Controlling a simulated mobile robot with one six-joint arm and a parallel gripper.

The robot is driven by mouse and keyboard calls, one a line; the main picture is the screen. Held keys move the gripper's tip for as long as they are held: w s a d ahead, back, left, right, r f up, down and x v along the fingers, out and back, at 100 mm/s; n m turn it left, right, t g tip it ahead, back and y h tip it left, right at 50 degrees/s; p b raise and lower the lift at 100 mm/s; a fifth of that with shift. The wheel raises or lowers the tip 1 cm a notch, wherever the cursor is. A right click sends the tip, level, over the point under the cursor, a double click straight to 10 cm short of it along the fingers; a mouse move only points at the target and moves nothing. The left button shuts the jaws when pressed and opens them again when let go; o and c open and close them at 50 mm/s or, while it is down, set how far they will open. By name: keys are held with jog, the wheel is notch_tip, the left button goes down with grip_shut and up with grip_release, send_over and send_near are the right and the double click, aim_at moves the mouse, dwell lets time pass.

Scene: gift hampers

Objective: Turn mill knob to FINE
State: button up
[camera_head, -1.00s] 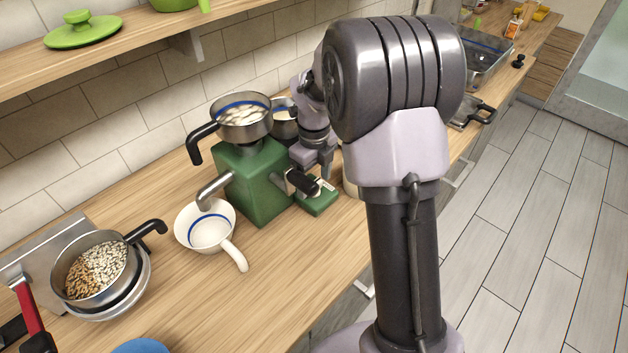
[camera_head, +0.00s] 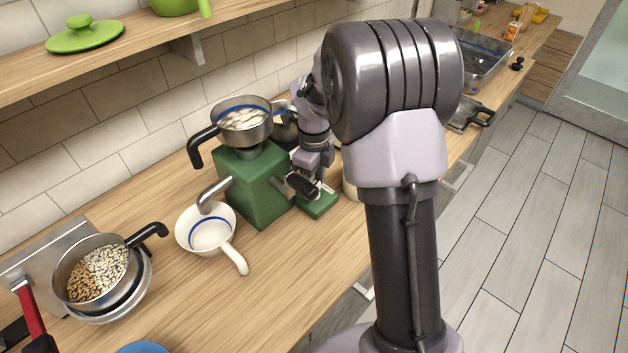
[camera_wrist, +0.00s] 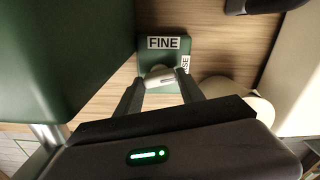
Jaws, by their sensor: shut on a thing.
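The green mill (camera_head: 260,190) stands on the counter with a pan-like hopper (camera_head: 244,118) of pale pieces on top. A small green block (camera_head: 316,207) sits beside its foot. My gripper (camera_wrist: 161,82) is shut on the pale knob (camera_wrist: 160,73) on this block. The knob's pointing direction is hard to tell. In the head view my wrist hides part of the block.
A white handled cup (camera_head: 185,232) stands under the mill's spout (camera_head: 213,192). A pan of seeds (camera_head: 68,262) is at the lower left.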

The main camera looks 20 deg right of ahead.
jog(key=shift+n+p, duration=0.5)
jog(key=shift+n, duration=1.7)
jog(key=o, duration=1.4)
jog(key=shift+c, duration=0.2)
